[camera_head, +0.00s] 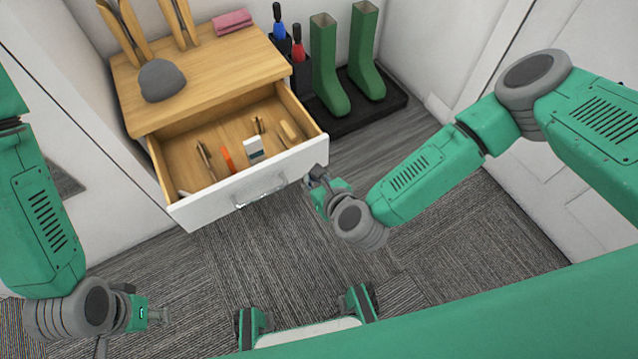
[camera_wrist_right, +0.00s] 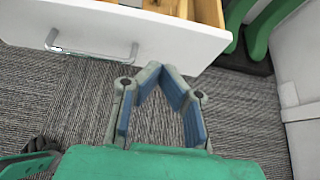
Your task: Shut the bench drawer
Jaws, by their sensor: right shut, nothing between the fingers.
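The bench drawer (camera_head: 292,163) is pulled well out of the wooden bench (camera_head: 215,72). Its white front carries a metal bar handle (camera_head: 260,193); the front (camera_wrist_right: 150,32) and handle (camera_wrist_right: 92,50) also show in the right wrist view. My right gripper (camera_head: 318,177) is shut and empty, near the right end of the drawer front. In the right wrist view its blue-padded fingers (camera_wrist_right: 160,72) meet at the tips close to the front's lower edge; I cannot tell whether they touch it. My left gripper (camera_head: 158,315) is low at the left, away from the drawer, its jaws too small to judge.
The drawer holds a white box (camera_head: 253,148), an orange item (camera_head: 227,160) and several small things. A grey cap (camera_head: 161,80) and pink cloth (camera_head: 233,22) lie on the bench. Green boots (camera_head: 328,70) stand on a black tray (camera_head: 352,117) at right. Carpet before the drawer is clear.

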